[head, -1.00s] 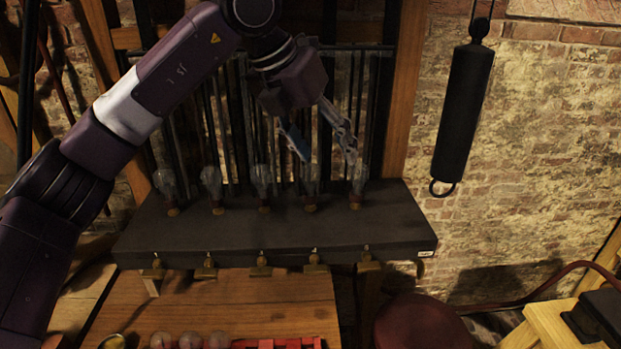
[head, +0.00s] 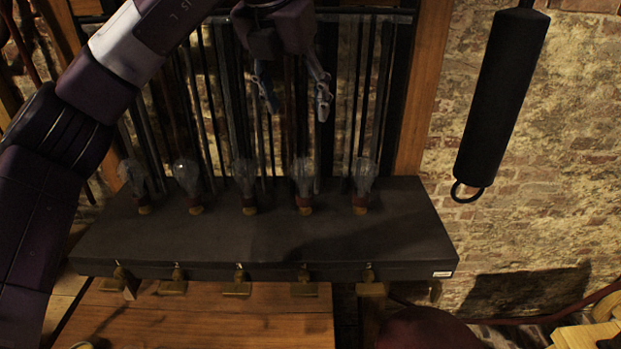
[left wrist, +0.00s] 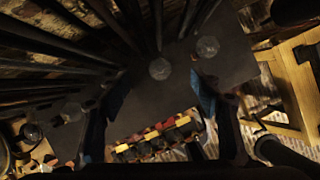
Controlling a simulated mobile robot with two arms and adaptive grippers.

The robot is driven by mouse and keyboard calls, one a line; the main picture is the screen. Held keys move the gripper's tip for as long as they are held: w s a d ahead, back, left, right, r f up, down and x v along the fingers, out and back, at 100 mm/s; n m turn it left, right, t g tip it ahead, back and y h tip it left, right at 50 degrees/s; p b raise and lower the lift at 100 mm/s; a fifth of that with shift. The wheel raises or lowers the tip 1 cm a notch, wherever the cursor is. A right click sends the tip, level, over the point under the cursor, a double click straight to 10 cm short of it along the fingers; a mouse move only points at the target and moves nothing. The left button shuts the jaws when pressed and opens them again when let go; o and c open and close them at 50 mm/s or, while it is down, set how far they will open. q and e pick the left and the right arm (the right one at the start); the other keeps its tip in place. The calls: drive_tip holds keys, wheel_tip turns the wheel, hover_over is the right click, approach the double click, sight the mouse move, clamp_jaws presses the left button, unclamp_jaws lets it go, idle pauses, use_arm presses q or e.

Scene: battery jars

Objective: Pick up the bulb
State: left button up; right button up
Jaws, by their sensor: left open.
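Several clear glass bulbs stand upright in a row on a dark shelf (head: 330,245) in the head view. One bulb (head: 304,176) is second from the right, and another bulb (head: 364,178) is at the right end. My left gripper (head: 295,102) is open and empty, fingers pointing down, above the row in the picture, near the bulb second from the right. In the left wrist view, one bulb (left wrist: 160,69) shows between the open fingers, apart from both. Another bulb (left wrist: 207,47) is to its right. My right gripper is not in view.
Dark vertical rods (head: 340,110) stand close behind the bulbs. A black cylinder (head: 500,95) hangs at the right before a brick wall. Small brass fittings (head: 304,287) line the shelf's front. A wooden surface (head: 200,315) lies below.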

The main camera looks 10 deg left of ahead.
use_arm(q)
drive_tip(key=b, duration=0.5)
approach(304, 157)
wheel_tip(304, 157, down, 2)
drive_tip(key=shift+w+d+f+p, duration=0.15)
drive_tip(key=shift+w+f+p, duration=0.2)
drive_tip(key=shift+w+f, duration=0.7)
drive_tip(key=shift+f, duration=0.2)
drive_tip(key=p+x, duration=0.2)
drive_tip(key=x, duration=0.2)
drive_tip(key=shift+w+f+p, duration=0.15)
drive_tip(key=shift+p, duration=0.25)
drive_tip(key=shift+w+f, duration=0.15)
drive_tip(key=shift+f, duration=0.35)
drive_tip(key=shift+c, duration=1.3)
drive_tip(key=c, duration=0.8)
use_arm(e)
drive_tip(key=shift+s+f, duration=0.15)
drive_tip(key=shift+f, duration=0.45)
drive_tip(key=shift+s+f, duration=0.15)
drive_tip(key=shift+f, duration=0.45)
